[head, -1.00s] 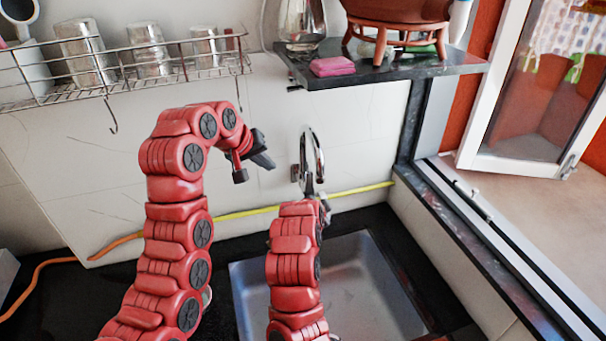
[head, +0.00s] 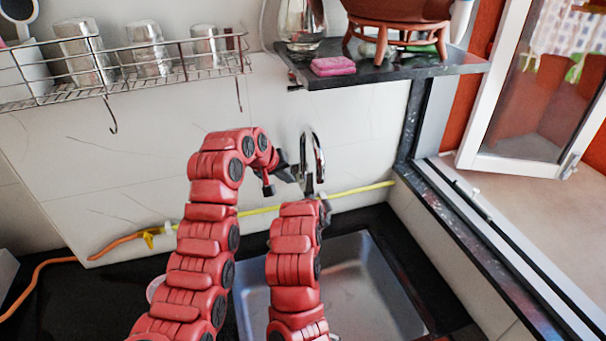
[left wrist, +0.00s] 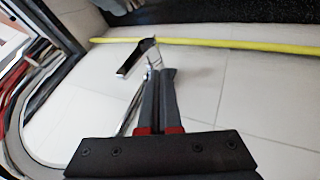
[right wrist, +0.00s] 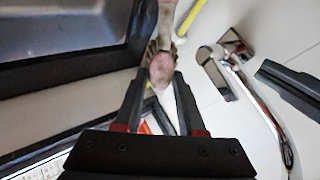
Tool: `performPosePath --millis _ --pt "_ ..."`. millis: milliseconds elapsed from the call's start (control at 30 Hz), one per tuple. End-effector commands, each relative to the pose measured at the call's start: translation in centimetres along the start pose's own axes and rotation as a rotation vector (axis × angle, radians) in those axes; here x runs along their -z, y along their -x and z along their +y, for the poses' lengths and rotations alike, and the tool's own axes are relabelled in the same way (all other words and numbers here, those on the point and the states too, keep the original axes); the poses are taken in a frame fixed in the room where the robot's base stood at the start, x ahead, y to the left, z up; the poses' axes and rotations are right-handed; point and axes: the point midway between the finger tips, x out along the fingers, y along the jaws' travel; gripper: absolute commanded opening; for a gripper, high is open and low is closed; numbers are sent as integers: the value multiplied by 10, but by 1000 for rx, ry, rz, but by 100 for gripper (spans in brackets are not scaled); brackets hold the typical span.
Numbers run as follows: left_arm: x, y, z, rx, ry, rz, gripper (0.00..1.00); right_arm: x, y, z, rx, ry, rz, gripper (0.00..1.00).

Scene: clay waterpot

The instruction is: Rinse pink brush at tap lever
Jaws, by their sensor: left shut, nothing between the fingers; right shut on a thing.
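The chrome tap (head: 318,152) stands at the wall behind the sink. My left gripper (head: 282,173) is shut and empty, just left of the tap. In the left wrist view its closed fingers (left wrist: 163,72) point at a flat, dark and chrome piece that looks like the tap lever (left wrist: 134,58); a small gap seems to remain. My right gripper (right wrist: 158,80) is shut on a pinkish thing, apparently the pink brush (right wrist: 162,68). In the head view my right arm mostly hides this gripper and the brush below the tap. The tap also shows in the right wrist view (right wrist: 216,70).
The steel sink (head: 375,290) lies under my right arm. A dark shelf (head: 425,68) with a pink sponge (head: 333,66) overhangs at the right. A wire rack (head: 130,75) hangs at the left. A yellow hose (head: 360,190) runs along the wall. An open window (head: 530,110) is at the right.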

Motion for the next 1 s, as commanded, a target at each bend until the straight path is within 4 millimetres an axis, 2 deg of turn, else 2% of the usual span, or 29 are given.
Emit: performPosePath --millis 67,233,733,1000 --pt "0 -4 14 -2 -5 2 0 0 0 0 0 0 0 0" --pt "1 -10 25 -2 -4 4 0 0 0 0 0 0 0 0" --pt "0 -13 29 3 -5 1 0 0 0 0 0 0 0 0" --pt "2 -13 38 74 -36 -13 0 0 0 0 0 0 0 0"
